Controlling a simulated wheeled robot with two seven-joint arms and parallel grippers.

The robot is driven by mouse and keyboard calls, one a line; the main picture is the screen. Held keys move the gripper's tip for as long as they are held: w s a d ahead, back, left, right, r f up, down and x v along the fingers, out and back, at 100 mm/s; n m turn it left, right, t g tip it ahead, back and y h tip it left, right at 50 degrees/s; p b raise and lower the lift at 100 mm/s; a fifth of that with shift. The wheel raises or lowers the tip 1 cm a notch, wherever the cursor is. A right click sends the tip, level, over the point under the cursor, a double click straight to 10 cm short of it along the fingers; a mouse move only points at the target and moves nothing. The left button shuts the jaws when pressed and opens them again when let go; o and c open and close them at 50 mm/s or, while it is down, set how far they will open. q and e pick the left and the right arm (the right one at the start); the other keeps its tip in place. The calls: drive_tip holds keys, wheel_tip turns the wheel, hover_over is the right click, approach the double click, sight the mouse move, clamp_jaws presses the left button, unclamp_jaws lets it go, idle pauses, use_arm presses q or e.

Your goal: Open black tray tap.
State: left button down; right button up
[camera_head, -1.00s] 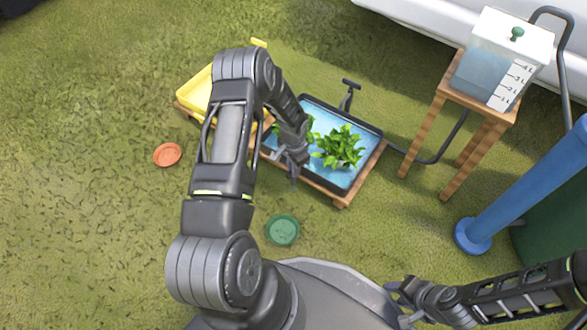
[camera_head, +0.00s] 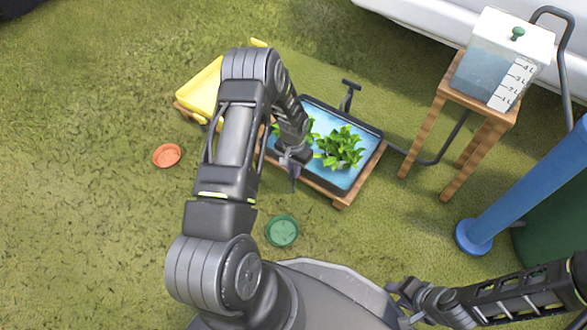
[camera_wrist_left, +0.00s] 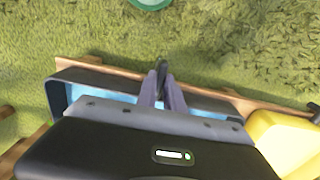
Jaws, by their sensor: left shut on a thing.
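The black tray (camera_head: 372,168) holds blue water and green leafy plants (camera_head: 340,147); it rests on a wooden stand. My left gripper (camera_head: 294,178) points down at the tray's near edge. In the left wrist view, its fingers (camera_wrist_left: 162,82) are closed on a small dark piece (camera_wrist_left: 163,68) at the tray's edge, which looks like the tap. The fingers and arm hide most of it, so its turn angle cannot be told. My right gripper (camera_head: 400,292) is low at the right, away from the tray; its jaw state is unclear.
A yellow tray (camera_head: 197,92) stands left of the black one. A red dish (camera_head: 167,155) and a green dish (camera_head: 282,231) lie on the grass. A water tank (camera_head: 485,75) on a wooden stool, a hose and a blue post (camera_head: 520,190) stand right.

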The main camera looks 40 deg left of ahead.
use_arm(q)
drive_tip(key=c, duration=1.5)
unclamp_jaws()
drive_tip(key=shift+o, duration=0.2)
wheel_tip(320, 180, up, 8)
drive_tip(key=p, duration=0.3)
drive_tip(key=shift+f, duration=0.1)
